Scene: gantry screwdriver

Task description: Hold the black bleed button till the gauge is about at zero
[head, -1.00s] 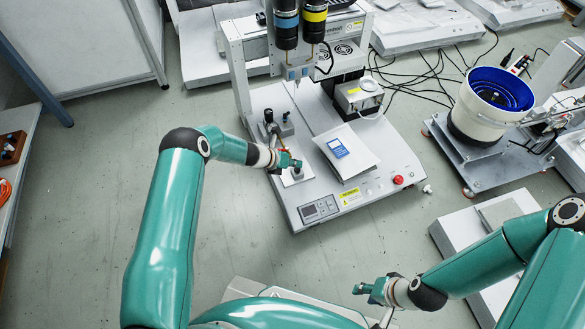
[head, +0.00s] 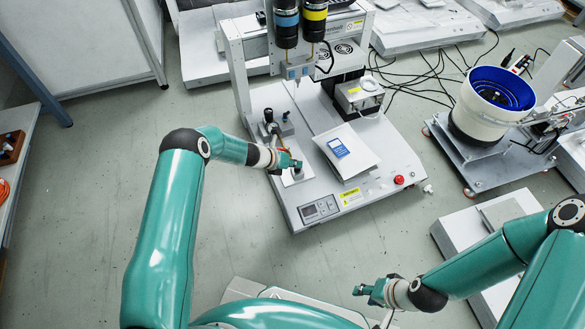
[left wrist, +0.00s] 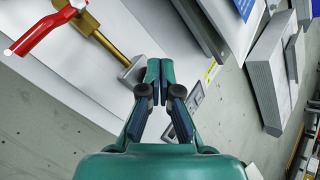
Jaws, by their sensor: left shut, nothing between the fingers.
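My left gripper (head: 297,164) is shut and empty, its fingertips low over a pale plate at the left front of the gantry machine's base (head: 385,150). A small dark part (head: 297,173) shows just under the fingertips; I cannot tell if it is the black bleed button or if they touch it. In the left wrist view the closed fingers (left wrist: 160,68) hide what lies directly beyond them. Dark round fittings (head: 270,127) stand behind the gripper; no gauge face or needle is readable. My right gripper (head: 362,289) hangs away from the machine, its jaws too small to judge.
A red-handled lever (left wrist: 45,28) and brass pipe (left wrist: 100,35) are close to the left gripper. A blue-lined bowl feeder (head: 490,108) stands further right.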

